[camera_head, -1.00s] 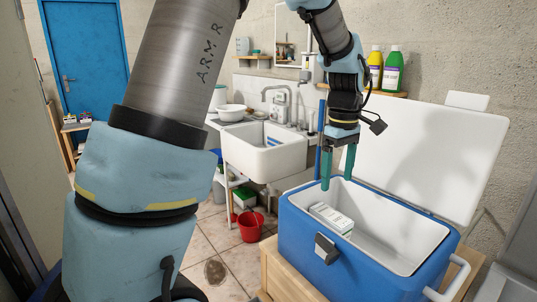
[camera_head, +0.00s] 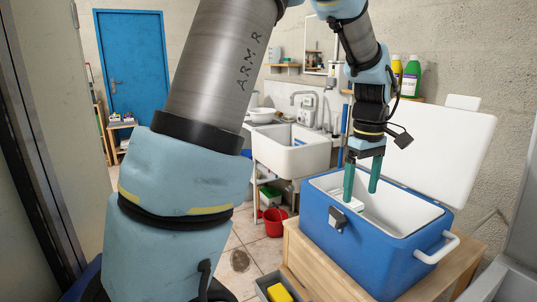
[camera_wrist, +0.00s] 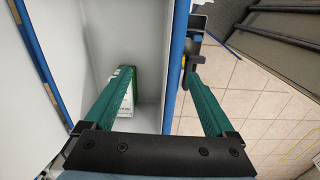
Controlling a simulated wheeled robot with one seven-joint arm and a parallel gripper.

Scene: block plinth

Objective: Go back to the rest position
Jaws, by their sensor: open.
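My gripper (camera_head: 361,193) is open and empty, its two green fingers pointing down at the near left part of the blue cooler box (camera_head: 365,252). In the wrist view my gripper (camera_wrist: 160,76) shows a finger on each side of the cooler's blue wall (camera_wrist: 176,65), one over the white inside and one over the floor outside. How high the fingertips are above the rim is hard to tell. A white and green carton (camera_wrist: 127,92) lies inside the cooler, apart from the jaws as far as I see. It is partly hidden behind the fingers in the head view.
The cooler's white lid (camera_head: 440,140) stands open behind it. The cooler rests on a wooden plinth (camera_head: 320,265). A white sink (camera_head: 295,155), a red bucket (camera_head: 273,222) and a grey bin with a yellow thing (camera_head: 279,293) are to the left. Tiled floor lies between.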

